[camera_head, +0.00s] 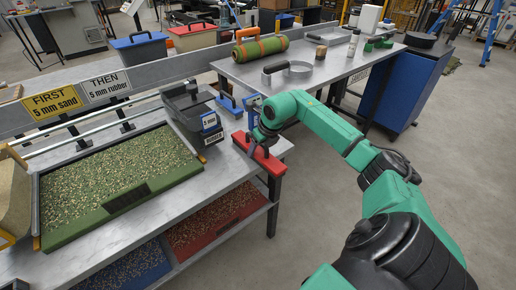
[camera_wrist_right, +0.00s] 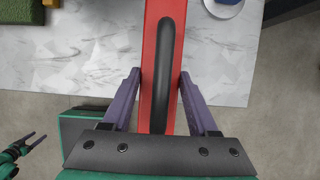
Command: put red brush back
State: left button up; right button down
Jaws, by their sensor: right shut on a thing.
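The red brush (camera_head: 257,153) is a long red block with a black handle, at the right end of the near workbench. My right gripper (camera_head: 264,137) is over it, and in the right wrist view its purple fingers (camera_wrist_right: 160,90) close on both sides of the red brush (camera_wrist_right: 153,65). I cannot tell whether the brush touches the bench or hangs just above it. My left gripper (camera_wrist_right: 29,143) shows small at the lower left of the wrist view, away from the brush, its fingers apart and empty.
A blue brush (camera_head: 229,104) lies behind the red one. A dark 5 mm rubber bin (camera_head: 190,112) stands to its left, beside a green-framed tray of granules (camera_head: 62,232). A far table (camera_head: 330,62) holds a rolled turf (camera_head: 262,48). Floor is free on the right.

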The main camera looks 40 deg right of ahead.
jog(key=shift+c, duration=0.9)
grip_release()
jog(key=shift+r, duration=0.1)
jog(key=b+v, duration=0.1)
jog(key=v, duration=1.1)
jog(key=shift+a, duration=0.1)
